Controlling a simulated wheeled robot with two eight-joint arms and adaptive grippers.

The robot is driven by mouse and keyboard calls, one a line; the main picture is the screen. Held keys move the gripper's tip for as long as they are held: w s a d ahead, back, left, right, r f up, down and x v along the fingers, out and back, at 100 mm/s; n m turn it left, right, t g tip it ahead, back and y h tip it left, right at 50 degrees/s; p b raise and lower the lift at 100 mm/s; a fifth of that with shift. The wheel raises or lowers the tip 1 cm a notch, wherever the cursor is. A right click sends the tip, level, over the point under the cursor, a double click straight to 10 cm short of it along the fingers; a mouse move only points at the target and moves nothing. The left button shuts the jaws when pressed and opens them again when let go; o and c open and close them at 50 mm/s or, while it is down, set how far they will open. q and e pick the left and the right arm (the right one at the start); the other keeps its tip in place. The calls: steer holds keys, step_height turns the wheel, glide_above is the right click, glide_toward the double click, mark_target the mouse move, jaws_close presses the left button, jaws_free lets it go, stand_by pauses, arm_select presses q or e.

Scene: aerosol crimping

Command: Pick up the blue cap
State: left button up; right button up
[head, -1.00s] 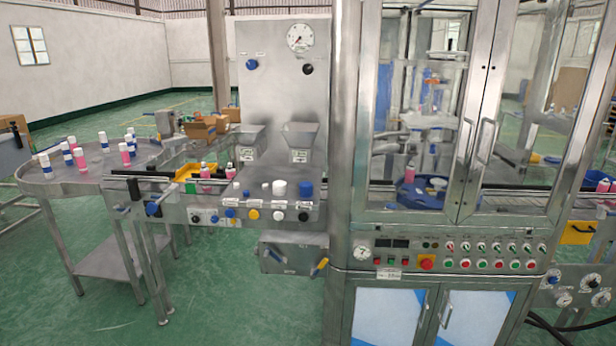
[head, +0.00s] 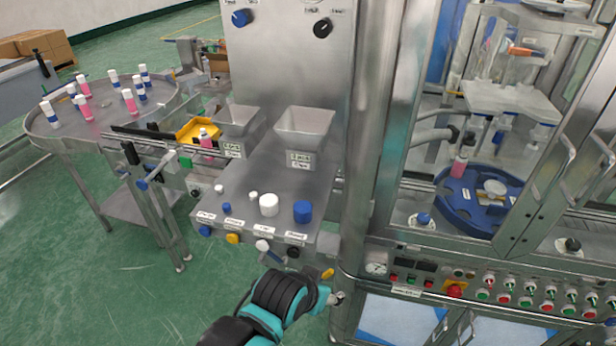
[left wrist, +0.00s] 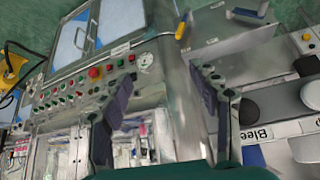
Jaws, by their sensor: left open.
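A large blue cap (head: 302,211) stands upright on the steel shelf (head: 238,178) of the machine, at the right end of a row of caps. A smaller blue cap (head: 227,209) stands at the left of that row. My left arm comes in from the bottom of the head view, with its gripper (head: 335,296) low in front of the machine, below and apart from the shelf. In the left wrist view the left gripper (left wrist: 160,78) is open, with nothing between its fingers. The large blue cap is not clearly seen there. My right gripper is not in view.
White caps (head: 268,205) stand beside the blue ones. Knobs (head: 233,238) and a yellow lever (head: 328,274) stick out from the front panel. Two steel hoppers (head: 304,124) stand behind. A thick post (head: 383,120) rises right of the shelf. A round table (head: 62,140) holds several bottles.

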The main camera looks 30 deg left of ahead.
arm_select(q)
steer(key=w+a+r+n+g+p, duration=0.1)
steer(key=w+r+n+p, duration=0.1)
steer(key=r+p, duration=0.8)
steer(key=w+a+r+n+g+p, duration=0.1)
steer(key=r+n+p, duration=0.2)
steer(key=r+p, duration=0.7)
steer(key=n+g+b, duration=0.2)
steer(key=n+g, duration=0.3)
steer(key=n, duration=0.8)
glide_toward(303, 217)
step_height(303, 217, down, 7)
steer(key=shift+r, duration=0.2)
steer(key=c, duration=0.8)
